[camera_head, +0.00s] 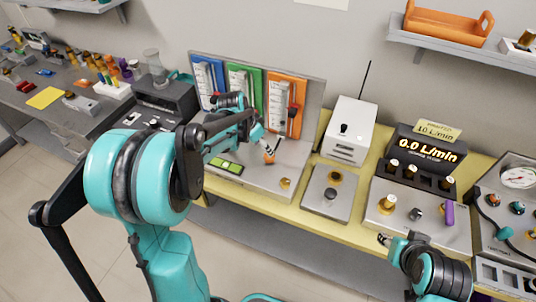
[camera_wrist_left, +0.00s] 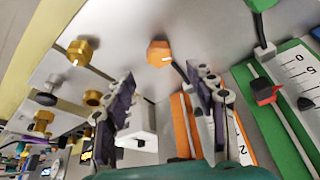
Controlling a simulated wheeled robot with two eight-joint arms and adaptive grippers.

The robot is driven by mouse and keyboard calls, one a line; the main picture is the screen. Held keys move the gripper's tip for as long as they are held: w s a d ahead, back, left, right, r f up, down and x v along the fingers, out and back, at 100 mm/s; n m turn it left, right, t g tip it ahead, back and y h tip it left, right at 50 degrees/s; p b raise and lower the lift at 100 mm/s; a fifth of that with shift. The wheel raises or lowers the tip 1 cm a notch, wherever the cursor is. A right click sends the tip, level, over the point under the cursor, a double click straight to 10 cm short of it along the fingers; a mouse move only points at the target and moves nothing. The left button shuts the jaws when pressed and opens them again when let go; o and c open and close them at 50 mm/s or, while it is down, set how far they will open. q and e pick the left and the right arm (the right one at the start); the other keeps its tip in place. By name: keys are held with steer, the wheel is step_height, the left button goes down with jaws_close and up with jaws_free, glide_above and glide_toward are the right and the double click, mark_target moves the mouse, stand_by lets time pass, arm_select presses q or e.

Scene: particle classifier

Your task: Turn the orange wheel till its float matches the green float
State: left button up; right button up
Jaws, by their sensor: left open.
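The orange wheel (camera_wrist_left: 159,53) is a small faceted knob on the grey plate, beyond and between my left fingertips in the wrist view. In the head view the orange wheel (camera_head: 270,156) shows beside my left gripper (camera_head: 262,146), partly hidden. My left gripper (camera_wrist_left: 165,88) is open, with nothing between its fingers. The orange scale panel (camera_head: 286,102) and green scale panel (camera_head: 243,85) stand on the backboard. The green panel (camera_wrist_left: 290,90) also shows in the wrist view, with a red-and-black marker (camera_wrist_left: 268,95). Float heights cannot be read clearly. My right gripper (camera_head: 386,240) is small at lower right.
A blue scale panel (camera_head: 207,75) stands left of the green one. A white box (camera_head: 348,130) stands right of the backboard. A flow display (camera_head: 428,150) reads 0.0 L/min. Gold knobs (camera_wrist_left: 80,50) sit left of the orange wheel in the wrist view.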

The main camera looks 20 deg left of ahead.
arm_select(q)
steer(key=b+x, duration=0.2)
steer(key=x, duration=0.5)
steer(key=shift+w+f+b, duration=0.1)
steer(key=shift+f+b, duration=0.15)
steer(key=shift+b, duration=0.1)
steer(key=c, duration=1.1)
